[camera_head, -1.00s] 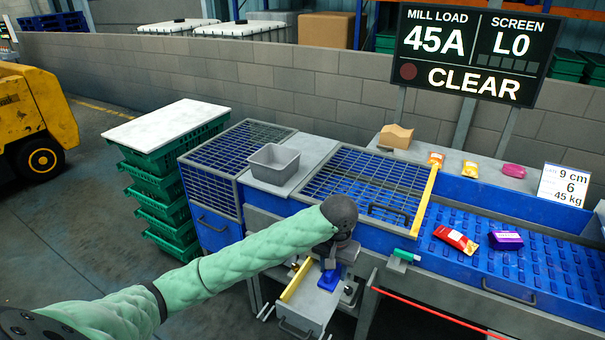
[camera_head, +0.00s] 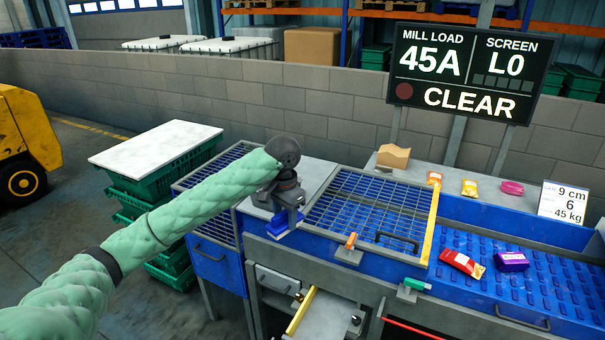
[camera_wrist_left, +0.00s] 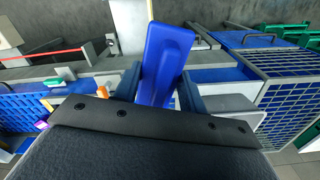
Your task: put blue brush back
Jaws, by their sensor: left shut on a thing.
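My left gripper (camera_head: 288,212) is shut on the blue brush (camera_head: 277,225), seen in the head view in front of the grey ledge between the two blue mesh grids. In the left wrist view the blue brush (camera_wrist_left: 165,60) sticks out from between the two fingers (camera_wrist_left: 160,88). Its far end is free, and no surface visibly touches it there. My right gripper is not in view.
A drawer (camera_head: 330,318) with a yellow strip stands below the machine. An orange-handled piece (camera_head: 350,243) and a green-handled piece (camera_head: 412,286) sit on the front edge. A blue conveyor (camera_head: 530,280) carries a red packet (camera_head: 462,264) and a purple one (camera_head: 511,261).

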